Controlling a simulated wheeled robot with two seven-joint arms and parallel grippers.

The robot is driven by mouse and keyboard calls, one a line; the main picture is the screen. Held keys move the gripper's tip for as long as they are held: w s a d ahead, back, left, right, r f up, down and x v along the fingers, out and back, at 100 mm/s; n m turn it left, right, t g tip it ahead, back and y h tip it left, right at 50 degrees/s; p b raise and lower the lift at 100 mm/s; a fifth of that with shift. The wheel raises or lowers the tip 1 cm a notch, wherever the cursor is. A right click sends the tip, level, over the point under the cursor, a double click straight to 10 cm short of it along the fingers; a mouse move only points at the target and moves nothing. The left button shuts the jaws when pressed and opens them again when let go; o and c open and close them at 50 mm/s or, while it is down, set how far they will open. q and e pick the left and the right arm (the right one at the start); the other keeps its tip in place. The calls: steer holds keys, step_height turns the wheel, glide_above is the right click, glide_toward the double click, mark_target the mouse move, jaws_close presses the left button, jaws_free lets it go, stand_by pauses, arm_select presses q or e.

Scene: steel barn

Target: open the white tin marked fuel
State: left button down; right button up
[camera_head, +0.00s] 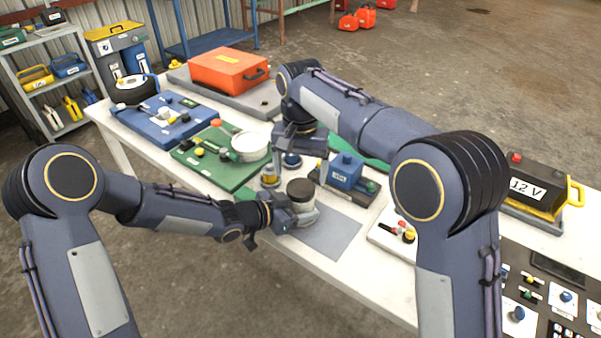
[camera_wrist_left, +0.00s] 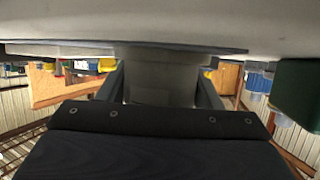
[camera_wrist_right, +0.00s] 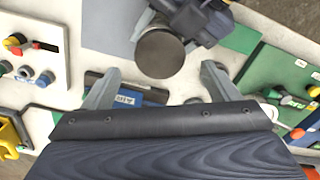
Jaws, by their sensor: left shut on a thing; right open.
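The tin (camera_head: 305,214) has a pale body and a dark round lid (camera_head: 300,188), which is on it. My left gripper (camera_head: 288,212) is shut around the tin's body; in the left wrist view the tin (camera_wrist_left: 160,88) fills the gap between the fingers. No fuel marking is readable. I cannot tell whether the tin touches the table. My right gripper (camera_wrist_right: 158,78) is open and empty, pointing down near the tin. The right wrist view shows the lid (camera_wrist_right: 160,53) from above, beyond and between the fingertips, apart from them.
A grey mat (camera_head: 335,233) lies by the tin. A small jar (camera_head: 269,176) is close behind. A 12 V battery (camera_head: 535,185) stands right.

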arm_select(q)
steer(key=shift+c, duration=1.8)
jaws_free()
steer(key=shift+a, duration=0.1)
